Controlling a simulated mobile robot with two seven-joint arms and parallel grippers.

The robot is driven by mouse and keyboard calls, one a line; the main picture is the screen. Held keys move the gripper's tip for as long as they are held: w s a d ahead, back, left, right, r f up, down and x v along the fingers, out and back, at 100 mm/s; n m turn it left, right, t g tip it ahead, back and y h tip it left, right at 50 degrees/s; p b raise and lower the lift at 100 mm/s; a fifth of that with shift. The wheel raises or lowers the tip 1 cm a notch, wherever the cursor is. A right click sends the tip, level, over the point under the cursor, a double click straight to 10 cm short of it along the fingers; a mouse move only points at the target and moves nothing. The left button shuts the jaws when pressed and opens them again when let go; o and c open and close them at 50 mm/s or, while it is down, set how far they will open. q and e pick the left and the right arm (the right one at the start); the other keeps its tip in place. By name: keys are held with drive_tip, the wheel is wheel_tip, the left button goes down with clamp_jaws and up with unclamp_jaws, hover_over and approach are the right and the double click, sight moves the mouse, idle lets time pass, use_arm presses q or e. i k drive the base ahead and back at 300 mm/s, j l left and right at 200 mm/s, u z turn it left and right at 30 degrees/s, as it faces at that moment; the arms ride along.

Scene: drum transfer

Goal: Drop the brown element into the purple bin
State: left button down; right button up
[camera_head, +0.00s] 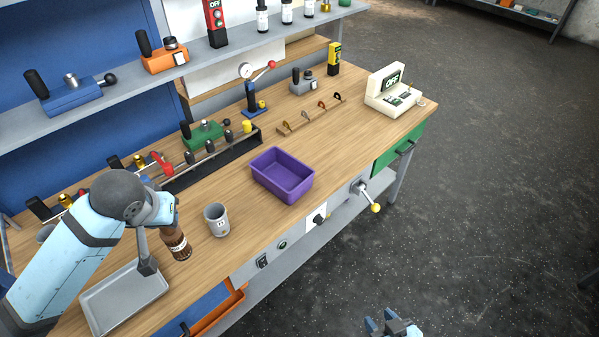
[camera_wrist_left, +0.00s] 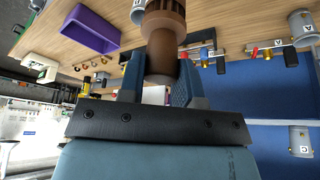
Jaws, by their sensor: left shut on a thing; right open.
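In the head view the wrist hides most of those fingers. I cannot tell whether the bottle's base touches the table. The purple bin (camera_head: 256,175) is an empty open box at mid-table, right of the bottle and apart from it. My right gripper (camera_head: 391,323) is open and empty over the floor at the bottom edge.
The grey mug (camera_head: 217,221) stands between the bottle and the bin. A shallow grey tray (camera_head: 122,296) lies near the front left. A dark rack (camera_head: 212,160) with several fittings stands behind the bin.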

sight(277, 182)
drive_tip(key=i+l+z, duration=0.1)
drive_tip(key=l, duration=0.6)
drive_tip(key=i+l+z, duration=0.15)
drive_tip(key=l, duration=0.15)
drive_tip(key=i+l+z, duration=0.1)
drive_tip(key=l, duration=0.25)
